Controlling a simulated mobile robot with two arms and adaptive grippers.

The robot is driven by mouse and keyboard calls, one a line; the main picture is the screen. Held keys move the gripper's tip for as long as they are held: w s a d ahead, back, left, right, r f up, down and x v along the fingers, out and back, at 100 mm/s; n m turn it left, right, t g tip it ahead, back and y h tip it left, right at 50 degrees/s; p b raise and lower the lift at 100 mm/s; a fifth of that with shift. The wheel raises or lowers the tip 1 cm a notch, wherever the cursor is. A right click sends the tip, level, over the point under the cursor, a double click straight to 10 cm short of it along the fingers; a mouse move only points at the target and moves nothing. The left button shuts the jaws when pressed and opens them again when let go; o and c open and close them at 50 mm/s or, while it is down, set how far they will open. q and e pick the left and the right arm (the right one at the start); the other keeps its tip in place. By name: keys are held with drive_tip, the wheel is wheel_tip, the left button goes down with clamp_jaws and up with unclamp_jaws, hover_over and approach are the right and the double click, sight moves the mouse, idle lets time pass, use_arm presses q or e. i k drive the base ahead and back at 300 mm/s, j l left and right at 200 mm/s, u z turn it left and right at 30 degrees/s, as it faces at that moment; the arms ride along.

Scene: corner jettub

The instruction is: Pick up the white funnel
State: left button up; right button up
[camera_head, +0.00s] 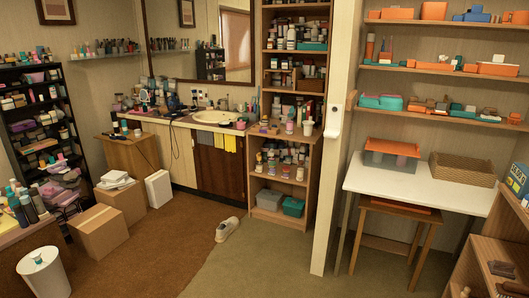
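I cannot make out a white funnel for certain in the head view. Neither of my grippers is in view.
A white table (415,188) on the right bears an orange-lidded bin (391,153) and a wicker basket (462,169). Cardboard boxes (99,231) and a white waste bin (43,273) stand at left. A shoe (227,229) lies on the otherwise open floor.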

sight(309, 123)
drive_tip(key=i, duration=2.6)
drive_tip(key=i+z, duration=0.1)
drive_tip(key=i, duration=0.7)
drive_tip(key=i+j+z, duration=0.1)
drive_tip(key=i, duration=0.65)
drive_tip(key=i+j, duration=0.25)
drive_tip(key=i, duration=0.5)
drive_tip(key=i+z, duration=0.25)
